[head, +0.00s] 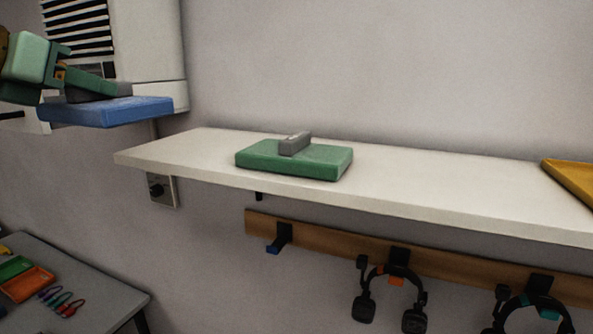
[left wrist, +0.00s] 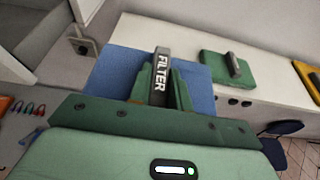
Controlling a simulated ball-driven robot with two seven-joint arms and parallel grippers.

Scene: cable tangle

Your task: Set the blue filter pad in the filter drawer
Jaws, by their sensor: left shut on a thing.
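The blue filter pad (head: 105,112) is held level at the upper left of the head view, off the shelf, in front of a white louvred unit (head: 150,45). My left gripper (head: 98,90) is shut on the pad's grey handle. In the left wrist view the blue pad (left wrist: 201,92) lies beneath the fingers, and its handle (left wrist: 160,78), lettered FILTER, stands between them. The filter drawer cannot be made out clearly; a pale edge shows behind the pad at the far left. My right gripper is not in view.
A green pad (head: 325,160) with a grey handle lies on the white shelf (head: 430,190). A yellow tray (head: 572,178) is at the shelf's right end. Headsets (head: 388,290) hang from a wooden rail below. A grey table (head: 95,290) with trays stands lower left.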

